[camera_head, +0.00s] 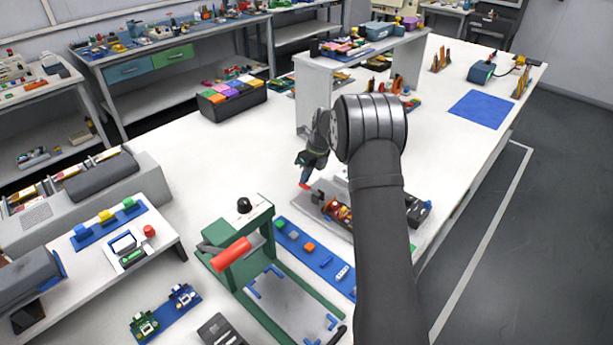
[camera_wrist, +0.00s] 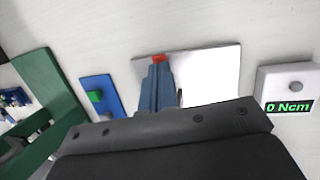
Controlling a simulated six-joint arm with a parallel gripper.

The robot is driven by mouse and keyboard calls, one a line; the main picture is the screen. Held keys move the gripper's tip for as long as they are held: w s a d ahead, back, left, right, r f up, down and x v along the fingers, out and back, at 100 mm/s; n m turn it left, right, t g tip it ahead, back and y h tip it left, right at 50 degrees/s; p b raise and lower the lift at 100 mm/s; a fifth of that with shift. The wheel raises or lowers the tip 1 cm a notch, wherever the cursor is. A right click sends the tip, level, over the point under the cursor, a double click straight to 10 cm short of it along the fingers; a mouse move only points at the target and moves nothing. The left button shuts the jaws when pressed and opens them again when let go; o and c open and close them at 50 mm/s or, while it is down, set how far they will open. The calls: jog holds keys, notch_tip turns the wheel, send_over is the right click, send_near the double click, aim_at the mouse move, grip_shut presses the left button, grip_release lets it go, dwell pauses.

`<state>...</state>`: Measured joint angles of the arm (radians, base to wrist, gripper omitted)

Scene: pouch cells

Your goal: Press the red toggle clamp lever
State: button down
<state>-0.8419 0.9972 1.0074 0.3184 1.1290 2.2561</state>
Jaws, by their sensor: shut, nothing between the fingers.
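My gripper (camera_head: 303,172) is shut and empty, pointing down above the white bench; its narrow blue-grey fingers also show in the wrist view (camera_wrist: 158,72). A small red piece (camera_head: 305,186) sits right at the fingertips and shows in the wrist view too (camera_wrist: 158,58). It looks like a lever end, but most of it is hidden, and I cannot tell whether the fingers touch it. A light plate (camera_wrist: 215,65) lies behind the fingers. A larger red cylindrical handle (camera_head: 231,252) is on the green fixture (camera_head: 252,228), left of and nearer than my gripper.
A grey tray with red and yellow parts (camera_head: 338,212) lies close to my gripper. A blue strip with small blocks (camera_head: 312,256) runs beside the green fixture. A white box reading "0 Ncm" (camera_wrist: 288,88) stands right of the plate. A white shelf (camera_head: 310,85) rises behind. Bench left of my gripper is clear.

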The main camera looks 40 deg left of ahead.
jog(key=shift+s+f, duration=0.15)
jog(key=shift+f, duration=0.1)
jog(key=a+v, duration=0.3)
jog(key=v, duration=1.1)
jog(key=shift+r, duration=0.4)
jog(key=shift+f, duration=0.15)
